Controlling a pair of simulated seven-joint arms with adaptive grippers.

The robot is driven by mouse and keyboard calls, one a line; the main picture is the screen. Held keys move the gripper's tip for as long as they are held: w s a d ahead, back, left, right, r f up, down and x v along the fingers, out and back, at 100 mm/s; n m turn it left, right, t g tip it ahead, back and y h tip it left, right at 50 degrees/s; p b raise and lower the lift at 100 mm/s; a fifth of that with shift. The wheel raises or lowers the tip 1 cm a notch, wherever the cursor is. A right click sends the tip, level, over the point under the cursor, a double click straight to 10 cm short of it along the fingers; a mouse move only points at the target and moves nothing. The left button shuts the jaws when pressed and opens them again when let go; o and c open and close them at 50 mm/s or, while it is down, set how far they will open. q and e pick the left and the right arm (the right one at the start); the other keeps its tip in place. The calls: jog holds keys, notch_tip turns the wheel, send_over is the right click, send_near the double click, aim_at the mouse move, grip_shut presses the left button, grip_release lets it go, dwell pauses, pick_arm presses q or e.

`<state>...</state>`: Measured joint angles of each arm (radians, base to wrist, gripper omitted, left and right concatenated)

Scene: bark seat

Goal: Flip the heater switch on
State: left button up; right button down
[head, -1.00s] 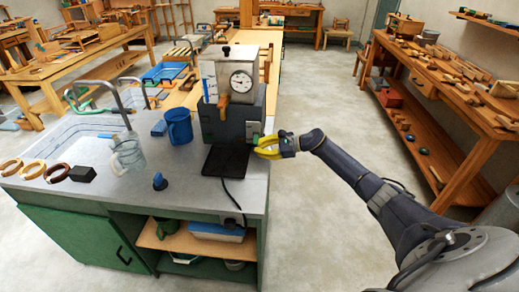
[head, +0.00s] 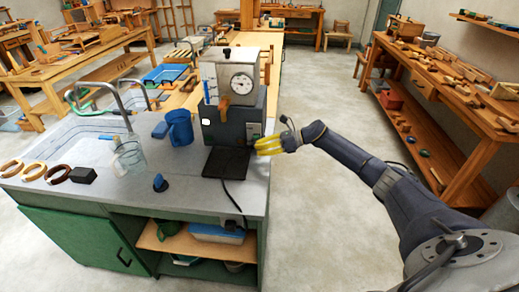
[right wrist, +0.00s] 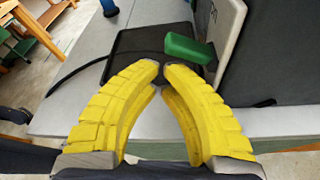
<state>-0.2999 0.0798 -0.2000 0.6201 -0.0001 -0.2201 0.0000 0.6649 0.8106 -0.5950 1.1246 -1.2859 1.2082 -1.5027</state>
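The heater is a grey box-like machine (head: 226,90) with a round dial, standing on the counter. In the right wrist view its green switch (right wrist: 190,50) sticks out from a pale plate (right wrist: 222,32) on a dark side wall. My right gripper (head: 269,146) is at the machine's lower right side. In the right wrist view its yellow fingertips (right wrist: 161,68) are nearly together with nothing between them. They are just beside the switch's near end; I cannot tell whether they touch it. My left gripper is not in view.
A black pad (head: 227,163) lies in front of the machine, with a cable running forward. A blue mug (head: 179,128) and a clear glass jug (head: 131,158) stand to the left. A sink is at the far left. The floor right of the counter is clear.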

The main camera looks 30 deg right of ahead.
jog(key=shift+s, duration=0.15)
jog(key=shift+s+a+r, duration=0.35)
jog(key=shift+s+a, duration=0.05)
dwell(0.4)
jog(key=v, duration=1)
jog(key=shift+w+d+f, duration=0.2)
jog(key=shift+w+d, duration=0.1)
